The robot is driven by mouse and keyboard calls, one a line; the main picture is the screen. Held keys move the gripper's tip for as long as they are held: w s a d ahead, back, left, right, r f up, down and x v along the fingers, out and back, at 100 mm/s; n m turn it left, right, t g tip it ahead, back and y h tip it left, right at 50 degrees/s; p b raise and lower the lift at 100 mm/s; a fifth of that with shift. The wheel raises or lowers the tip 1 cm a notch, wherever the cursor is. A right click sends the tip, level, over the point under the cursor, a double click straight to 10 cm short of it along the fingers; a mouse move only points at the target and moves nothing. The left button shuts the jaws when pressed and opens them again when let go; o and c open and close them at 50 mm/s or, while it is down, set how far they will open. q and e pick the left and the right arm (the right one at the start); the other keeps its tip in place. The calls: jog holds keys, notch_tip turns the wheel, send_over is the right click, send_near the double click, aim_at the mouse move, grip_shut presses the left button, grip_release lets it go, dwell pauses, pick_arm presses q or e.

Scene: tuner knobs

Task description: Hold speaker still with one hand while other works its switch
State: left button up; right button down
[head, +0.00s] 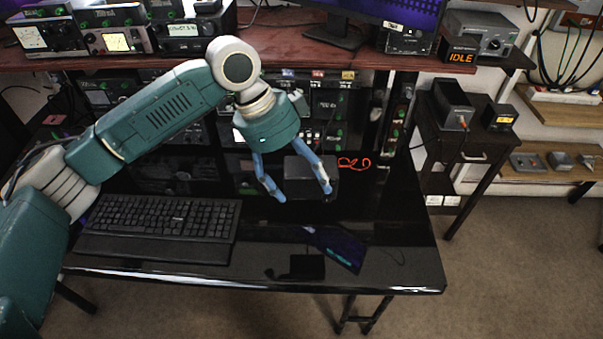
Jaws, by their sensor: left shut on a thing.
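The speaker (298,174) looks like a small dark box standing at the back of the glossy black desk, right of the keyboard. My left gripper (303,191) reaches down to it from above with its two blue fingers spread. One finger is at the box's left side, and the other crosses its front towards the right. The gripper is shut on the speaker. The speaker's switch cannot be made out. My right gripper is not in view.
A black keyboard (165,218) lies on the desk (400,255) at the left. A red coiled cable (354,163) is behind the speaker on the right. Racked radio gear and a red-brown shelf (290,48) close off the back. The desk's front right is clear.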

pick_arm(q)
jog(key=shift+f, duration=0.85)
jog(key=shift+f+b, duration=2.3)
jog(key=shift+f, duration=5.55)
jog(key=shift+f, duration=0.25)
